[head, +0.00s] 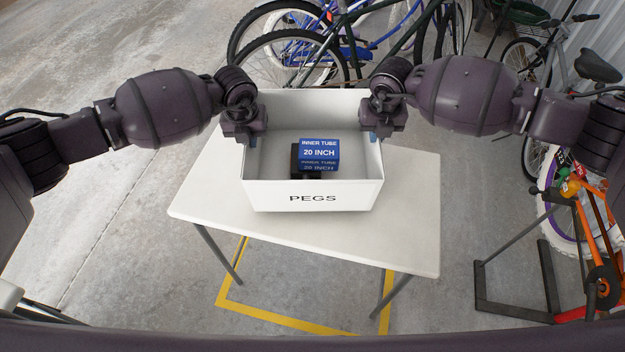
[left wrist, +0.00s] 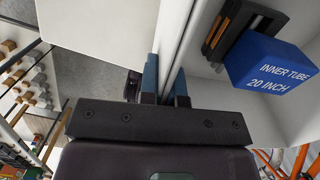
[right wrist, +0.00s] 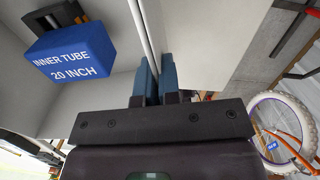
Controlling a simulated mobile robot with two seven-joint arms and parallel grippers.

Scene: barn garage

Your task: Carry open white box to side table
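The open white box (head: 270,190), marked PEGS on its front, is upright over the white side table (head: 405,200). I cannot tell whether its base touches the top or hovers slightly above it. A blue inner tube carton (head: 319,150) and a dark object (head: 296,160) are inside the box. My left gripper (head: 246,138) is shut on the left wall of the box; that wall runs between its blue fingers in the left wrist view (left wrist: 166,82). My right gripper (head: 373,137) is shut on the right wall, as the right wrist view (right wrist: 155,78) also shows.
Bicycles (head: 300,45) stand close behind the table. Yellow floor tape (head: 270,318) runs under the table's front. Bare tabletop shows left, right and in front of the box.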

